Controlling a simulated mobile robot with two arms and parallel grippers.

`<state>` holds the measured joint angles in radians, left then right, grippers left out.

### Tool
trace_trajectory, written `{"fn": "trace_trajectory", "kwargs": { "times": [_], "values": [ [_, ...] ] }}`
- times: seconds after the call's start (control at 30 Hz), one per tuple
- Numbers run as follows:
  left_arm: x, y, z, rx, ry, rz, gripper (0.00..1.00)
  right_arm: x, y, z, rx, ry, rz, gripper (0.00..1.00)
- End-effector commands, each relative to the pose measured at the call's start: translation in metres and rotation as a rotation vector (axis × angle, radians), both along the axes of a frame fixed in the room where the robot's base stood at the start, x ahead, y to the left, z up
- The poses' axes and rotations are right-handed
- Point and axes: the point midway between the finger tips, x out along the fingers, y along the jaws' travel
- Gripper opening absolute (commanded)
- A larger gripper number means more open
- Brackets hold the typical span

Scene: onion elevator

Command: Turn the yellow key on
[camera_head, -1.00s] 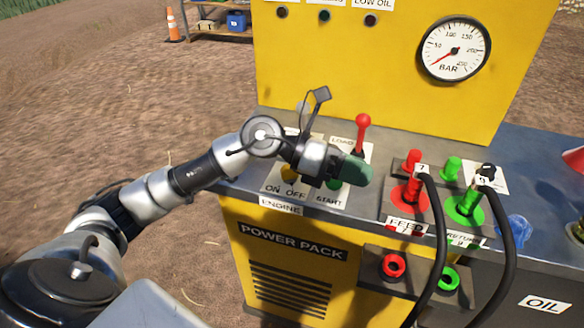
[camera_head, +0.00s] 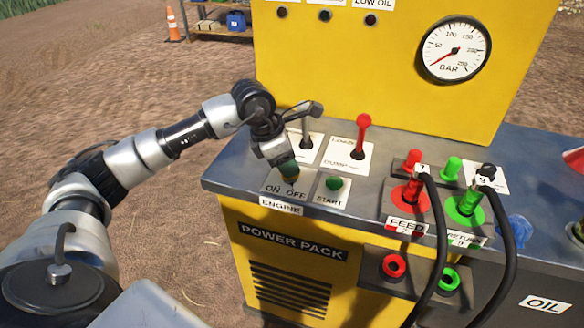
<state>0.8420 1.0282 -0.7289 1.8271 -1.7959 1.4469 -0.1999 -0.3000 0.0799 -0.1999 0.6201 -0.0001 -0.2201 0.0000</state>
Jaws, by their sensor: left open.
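The yellow key (camera_head: 290,179) sits on the engine plate (camera_head: 271,186) marked ON and OFF, on the front left of the power pack's top. Only a small part of it shows below my left gripper. My left gripper (camera_head: 287,170) points down right over the key, with its green fingertips at or just above it. It is open; whether the fingers touch the key or stand around it I cannot tell. The key's exact turn is hidden. My right gripper is not in view.
A green START button (camera_head: 334,183) is just right of the key. A grey lever (camera_head: 306,130) and a red lever (camera_head: 362,135) stand behind. Red and green hose couplings with black hoses (camera_head: 437,235) are to the right. The yellow panel (camera_head: 340,75) rises behind.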

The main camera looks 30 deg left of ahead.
Motion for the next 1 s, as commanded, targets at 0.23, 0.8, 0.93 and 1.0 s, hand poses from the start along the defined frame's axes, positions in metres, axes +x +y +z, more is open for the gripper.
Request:
{"fn": "trace_trajectory", "kwargs": {
  "times": [0.23,0.8,0.93,1.0],
  "values": [
    [0.006,-0.007,-0.023,-0.002,0.001,-0.001,0.45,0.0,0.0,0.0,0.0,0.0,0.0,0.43],
    [0.007,-0.008,-0.025,-0.002,-0.001,0.0,0.05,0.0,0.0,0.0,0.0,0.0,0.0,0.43],
    [0.007,-0.008,-0.025,-0.002,-0.001,-0.001,0.0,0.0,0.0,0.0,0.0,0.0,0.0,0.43],
    [0.007,-0.008,-0.025,-0.002,0.0,-0.005,0.0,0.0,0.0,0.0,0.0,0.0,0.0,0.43]
  ]
}}
